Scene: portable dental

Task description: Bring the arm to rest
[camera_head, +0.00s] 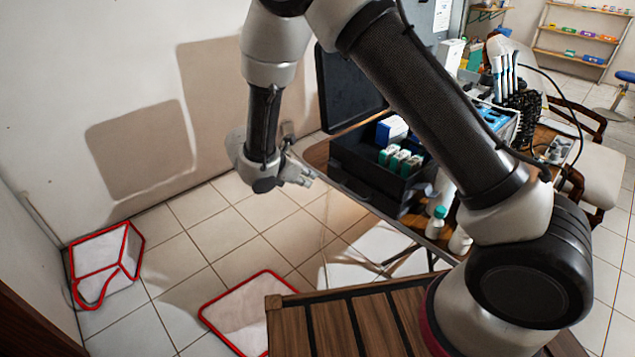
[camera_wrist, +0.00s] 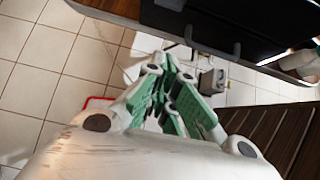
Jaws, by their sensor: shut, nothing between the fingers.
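My arm reaches up and over from the lower right, then bends down at the left in the head view. My gripper (camera_head: 300,174) hangs at its end, over the floor and close to the left edge of the table. In the wrist view my gripper (camera_wrist: 172,100) shows green finger pads close together with nothing between them. It appears apart from the table, though the gap is hard to judge.
A black open case (camera_head: 360,176) with small green-and-white boxes (camera_head: 400,160) stands on the table right of my gripper. White bottles (camera_head: 436,222) stand nearby. A red-edged box (camera_head: 104,262) and a red-edged mat (camera_head: 240,310) lie on the tiled floor. Left floor is mostly clear.

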